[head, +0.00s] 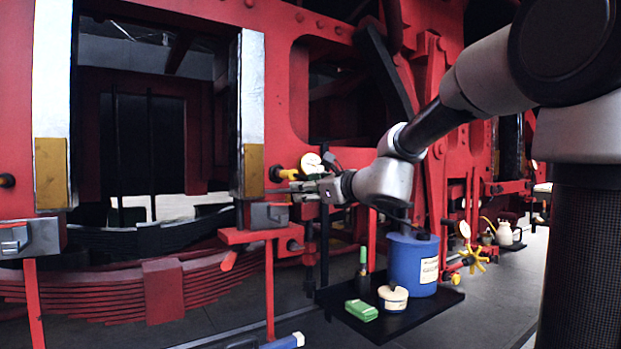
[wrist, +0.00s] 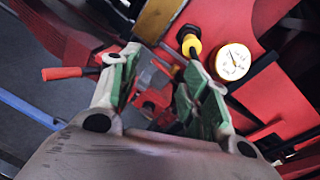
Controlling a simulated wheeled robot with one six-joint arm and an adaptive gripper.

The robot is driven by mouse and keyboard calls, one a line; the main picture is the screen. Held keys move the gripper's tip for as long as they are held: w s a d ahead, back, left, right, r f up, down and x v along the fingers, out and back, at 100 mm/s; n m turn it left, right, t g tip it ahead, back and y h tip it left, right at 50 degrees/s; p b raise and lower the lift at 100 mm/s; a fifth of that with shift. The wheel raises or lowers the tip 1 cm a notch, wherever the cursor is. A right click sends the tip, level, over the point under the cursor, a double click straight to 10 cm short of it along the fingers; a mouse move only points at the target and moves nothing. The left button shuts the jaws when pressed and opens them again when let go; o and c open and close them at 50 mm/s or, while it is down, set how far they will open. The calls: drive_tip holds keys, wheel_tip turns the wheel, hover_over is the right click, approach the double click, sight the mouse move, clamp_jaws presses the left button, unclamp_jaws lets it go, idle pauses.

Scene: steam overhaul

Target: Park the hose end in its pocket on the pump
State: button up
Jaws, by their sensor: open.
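My gripper (head: 303,187) is open beside the red frame, pointing left in the head view. In the wrist view its two green-padded fingers (wrist: 160,66) are spread, with nothing clearly held between them. A yellow fitting with a black cap (wrist: 191,44) lies just beyond the right finger; a yellow fitting also shows left of my gripper in the head view (head: 285,174). A round pale gauge (wrist: 233,62) is right of it, seen also in the head view (head: 311,162). I cannot tell for sure which part is the hose end, the pump or its pocket.
A grey block (head: 268,215) on a red stand is below left of my gripper. A red-handled lever (wrist: 62,73) is left in the wrist view. A blue drum (head: 413,262), white tub (head: 392,298) and green box (head: 361,310) stand on a black mat (head: 440,306).

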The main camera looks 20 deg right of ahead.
sight(294, 175)
drive_tip(key=shift+w+a+r+m+t+h, duration=0.3)
drive_tip(key=shift+w+m, duration=0.55)
drive_tip(key=shift+w, duration=1.3)
drive_tip(key=shift+w+a+r+m+t+h, duration=0.1)
drive_tip(key=shift+w+r+m+t+h, duration=0.4)
drive_tip(key=shift+w, duration=1.6)
drive_tip(key=shift+w+a+r+m+t, duration=0.15)
drive_tip(key=shift+w+r+m, duration=0.3)
drive_tip(key=shift+w+m, duration=1.2)
drive_tip(key=shift+w+n, duration=0.5)
clamp_jaws()
drive_tip(key=shift+s, duration=0.1)
drive_tip(key=shift+v, duration=2.6)
